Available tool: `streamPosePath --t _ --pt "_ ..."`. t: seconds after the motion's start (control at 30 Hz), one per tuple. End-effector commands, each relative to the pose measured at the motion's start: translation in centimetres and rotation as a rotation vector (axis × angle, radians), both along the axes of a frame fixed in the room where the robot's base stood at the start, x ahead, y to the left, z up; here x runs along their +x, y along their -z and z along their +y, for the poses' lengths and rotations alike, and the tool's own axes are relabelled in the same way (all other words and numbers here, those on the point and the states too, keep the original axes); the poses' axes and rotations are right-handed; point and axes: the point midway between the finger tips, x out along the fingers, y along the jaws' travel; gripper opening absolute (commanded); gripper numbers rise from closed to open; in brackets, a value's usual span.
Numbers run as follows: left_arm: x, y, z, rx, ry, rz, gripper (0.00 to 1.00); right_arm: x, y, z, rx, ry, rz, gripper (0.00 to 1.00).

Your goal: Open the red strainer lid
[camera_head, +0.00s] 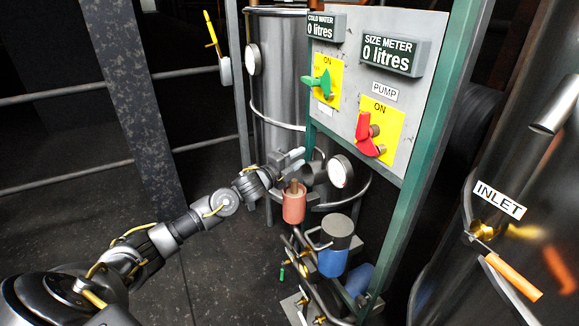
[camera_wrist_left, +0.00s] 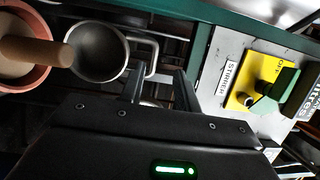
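The red strainer (camera_head: 293,206) is a short salmon-red cylinder on pipework in the middle of the head view. It also shows at the left of the left wrist view (camera_wrist_left: 40,84). Its top is open, with a brown rod (camera_wrist_left: 35,51) standing in it. A grey, cup-like lid (camera_head: 313,173) is tipped up beside it, to its right. The left wrist view shows the lid's hollow (camera_wrist_left: 97,52) and its wire handle. My left gripper (camera_head: 290,160) is just above and behind the strainer. Its fingers (camera_wrist_left: 160,88) are apart, close to the handle, with nothing clearly between them. My right gripper is out of view.
A blue strainer (camera_head: 333,262) with a grey lid stands in front, to the right. A round gauge (camera_head: 340,171) is close right of the lid. The panel (camera_head: 345,100) with green and red switches stands above, on a green frame. A steel tank (camera_head: 285,80) rises behind.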

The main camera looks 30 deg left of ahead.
Motion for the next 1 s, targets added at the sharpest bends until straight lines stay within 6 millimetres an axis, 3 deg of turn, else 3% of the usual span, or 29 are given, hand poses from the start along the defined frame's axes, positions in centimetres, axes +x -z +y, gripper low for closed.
streamPosePath --t 0.1,0.3,1.0 --pt "-2.2 0.3 0.4 0.003 0.003 0.001 0.33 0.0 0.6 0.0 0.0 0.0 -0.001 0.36" --pt "-4.1 0.2 0.9 0.001 0.0 0.001 0.33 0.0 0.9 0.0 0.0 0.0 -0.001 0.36" --pt "-4.5 0.1 0.9 -0.049 0.003 0.011 0.33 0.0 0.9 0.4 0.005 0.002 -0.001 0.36"
